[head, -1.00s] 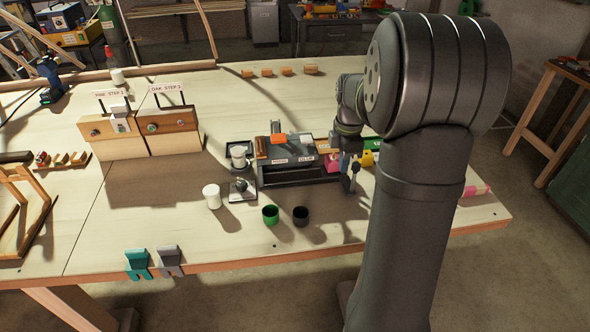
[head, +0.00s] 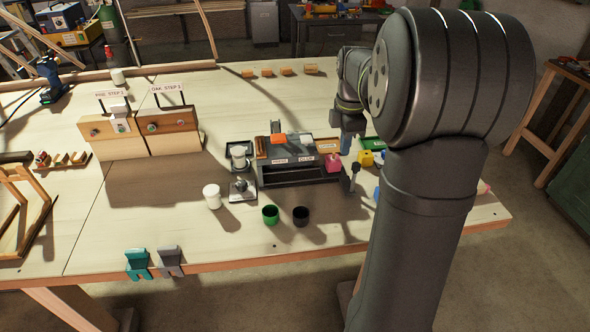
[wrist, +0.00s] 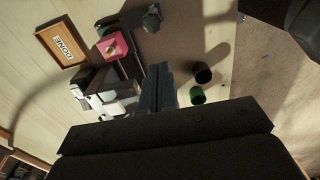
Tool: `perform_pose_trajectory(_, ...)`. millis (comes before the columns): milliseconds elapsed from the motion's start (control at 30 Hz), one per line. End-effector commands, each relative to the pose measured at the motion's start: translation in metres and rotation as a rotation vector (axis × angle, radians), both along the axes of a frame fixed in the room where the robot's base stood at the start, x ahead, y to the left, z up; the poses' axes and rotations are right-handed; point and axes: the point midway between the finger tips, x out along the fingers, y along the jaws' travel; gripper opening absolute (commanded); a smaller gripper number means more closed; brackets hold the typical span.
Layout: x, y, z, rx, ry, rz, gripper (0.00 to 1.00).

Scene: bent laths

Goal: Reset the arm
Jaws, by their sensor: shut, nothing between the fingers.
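My gripper (head: 346,146) is above the workbench, behind and to the right of the grey organiser box (head: 285,172), partly hidden by the arm's own links in the head view. In the wrist view my gripper (wrist: 158,80) shows as two dark fingers pressed together with nothing between them. It is apart from the bench top. A pink block (head: 333,162) stands near it at the right end of the organiser.
A green cup (head: 270,215) and a black cup (head: 301,216) stand in front of the organiser. A white jar (head: 212,197) stands to their left. Two wooden blocks with labels (head: 140,132) stand at left. The bench behind the organiser is mostly clear.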

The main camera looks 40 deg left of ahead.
Motion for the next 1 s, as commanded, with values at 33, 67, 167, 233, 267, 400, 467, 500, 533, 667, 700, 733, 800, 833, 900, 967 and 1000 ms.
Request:
perform_pose_trajectory(33, 0.0, 0.0, 0.001, 0.0, 0.0, 0.0, 0.0)
perform_pose_trajectory(67, 0.0, 0.0, 0.001, 0.0, 0.0, 0.0, 0.0)
perform_pose_trajectory(167, 0.0, 0.0, 0.001, 0.0, 0.0, 0.0, 0.0)
perform_pose_trajectory(233, 0.0, 0.0, 0.0, 0.0, 0.0, 0.0, 0.0)
perform_pose_trajectory(267, 0.0, 0.0, 0.0, 0.0, 0.0, 0.0, 0.0)
perform_pose_trajectory(400, 0.0, 0.0, -0.008, -0.001, 0.001, 0.0, 0.0)
perform_pose_trajectory(467, 0.0, 0.0, -0.015, -0.001, 0.003, 0.0, 0.0)
perform_pose_trajectory(500, 0.0, 0.0, -0.022, -0.001, 0.003, 0.0, 0.0)
perform_pose_trajectory(533, 0.0, 0.0, -0.026, -0.002, 0.004, 0.0, 0.0)
perform_pose_trajectory(667, 0.0, 0.0, -0.045, -0.001, 0.003, 0.0, 0.0)
perform_pose_trajectory(700, 0.0, 0.0, -0.051, -0.001, 0.003, 0.0, 0.0)
perform_pose_trajectory(733, 0.0, 0.0, -0.055, -0.002, 0.004, 0.0, 0.0)
perform_pose_trajectory(800, 0.0, 0.0, -0.061, -0.001, 0.001, 0.0, 0.0)
perform_pose_trajectory(833, 0.002, -0.002, -0.061, 0.0, 0.0, -0.002, 0.0)
perform_pose_trajectory(900, 0.006, -0.006, -0.06, 0.001, -0.001, -0.001, 0.0)
perform_pose_trajectory(967, 0.007, -0.007, -0.06, 0.001, -0.001, 0.0, 0.0)
perform_pose_trajectory(1000, 0.007, -0.007, -0.06, 0.001, -0.001, 0.0, 0.0)
